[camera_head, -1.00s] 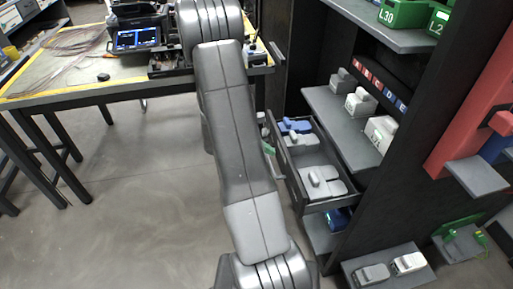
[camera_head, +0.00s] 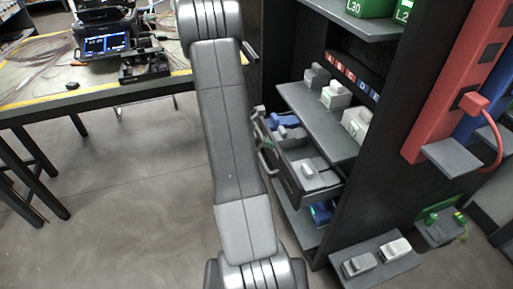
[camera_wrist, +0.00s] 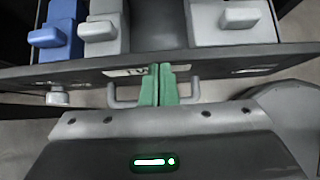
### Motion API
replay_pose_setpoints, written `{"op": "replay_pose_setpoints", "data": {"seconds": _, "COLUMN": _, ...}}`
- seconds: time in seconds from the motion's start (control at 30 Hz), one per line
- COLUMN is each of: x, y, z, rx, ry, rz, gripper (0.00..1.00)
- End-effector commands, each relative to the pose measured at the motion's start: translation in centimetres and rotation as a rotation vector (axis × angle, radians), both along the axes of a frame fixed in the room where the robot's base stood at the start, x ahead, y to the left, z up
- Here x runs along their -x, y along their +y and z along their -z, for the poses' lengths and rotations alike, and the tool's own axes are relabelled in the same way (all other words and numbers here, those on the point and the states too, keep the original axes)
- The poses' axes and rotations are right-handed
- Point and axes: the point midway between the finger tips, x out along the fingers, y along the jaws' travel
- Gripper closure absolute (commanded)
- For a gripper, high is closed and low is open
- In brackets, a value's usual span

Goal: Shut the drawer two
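The drawer two (camera_head: 291,185) stands partly open below a shelf in the dark cabinet, with blue and grey pieces inside. In the wrist view its dark front (camera_wrist: 235,62) runs across, with a partly hidden label beginning "TW". Its grey U-shaped handle (camera_wrist: 193,92) projects towards me. My gripper (camera_wrist: 158,72) has its green fingers together with nothing seen between them. They lie across the middle of the handle, their tips at the drawer front; contact cannot be told for sure. In the head view my arm covers most of the gripper.
The shelf (camera_head: 305,105) above the drawer holds several grey pieces. A lower shelf (camera_head: 377,268) holds two devices. A red panel (camera_head: 440,95) stands at the right. A workbench (camera_head: 30,98) with equipment is at the back left. The floor on the left is clear.

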Motion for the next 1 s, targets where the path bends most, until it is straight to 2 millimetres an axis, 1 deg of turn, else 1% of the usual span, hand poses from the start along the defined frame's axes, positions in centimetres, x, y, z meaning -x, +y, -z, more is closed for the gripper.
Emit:
{"op": "replay_pose_setpoints", "data": {"seconds": 0.03, "x": -0.3, "y": -1.2, "z": 0.3, "rx": -0.001, "ry": 0.0, "rz": 0.006, "gripper": 1.0}}
{"op": "replay_pose_setpoints", "data": {"seconds": 0.3, "x": -2.0, "y": -6.6, "z": 0.3, "rx": -0.002, "ry": -0.001, "rz": 0.006, "gripper": 1.0}}
{"op": "replay_pose_setpoints", "data": {"seconds": 0.43, "x": -2.7, "y": -8.5, "z": 0.2, "rx": -0.001, "ry": 0.0, "rz": 0.004, "gripper": 1.0}}
{"op": "replay_pose_setpoints", "data": {"seconds": 0.5, "x": -2.9, "y": -9.1, "z": 0.2, "rx": -0.001, "ry": 0.0, "rz": 0.001, "gripper": 1.0}}
{"op": "replay_pose_setpoints", "data": {"seconds": 0.6, "x": -3.0, "y": -9.5, "z": 0.1, "rx": -0.001, "ry": 0.0, "rz": 0.0, "gripper": 1.0}}
{"op": "replay_pose_setpoints", "data": {"seconds": 1.0, "x": -3.0, "y": -9.4, "z": 0.0, "rx": 0.0, "ry": 0.001, "rz": -0.001, "gripper": 1.0}}
